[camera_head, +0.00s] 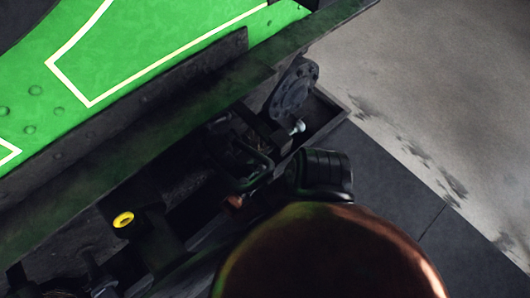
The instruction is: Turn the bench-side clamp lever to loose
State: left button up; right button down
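A small lever-like part with a pale rounded knob (298,127) sticks out beside a dark round flange with bolt holes (293,88). I cannot tell for sure whether it is the clamp lever, nor its setting. A dark angular frame (242,165) lies left of it, in shadow. It may be part of my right gripper or part of the bench fittings; no fingertips can be made out. A small orange-brown knob (235,202) shows just below the frame. My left gripper is not in view.
A green panel with pale lining (150,45) and a dark ledge run diagonally across the upper left. Open grey floor (430,95) lies right.

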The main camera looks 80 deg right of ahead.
jog(key=shift+r, duration=0.1)
jog(key=c, duration=1.9)
grip_release()
jog(key=shift+a, duration=0.2)
jog(key=v, duration=1.1)
jog(key=shift+w+a+r, duration=0.15)
jog(key=shift+a+r, duration=0.05)
jog(key=shift+a, duration=0.05)
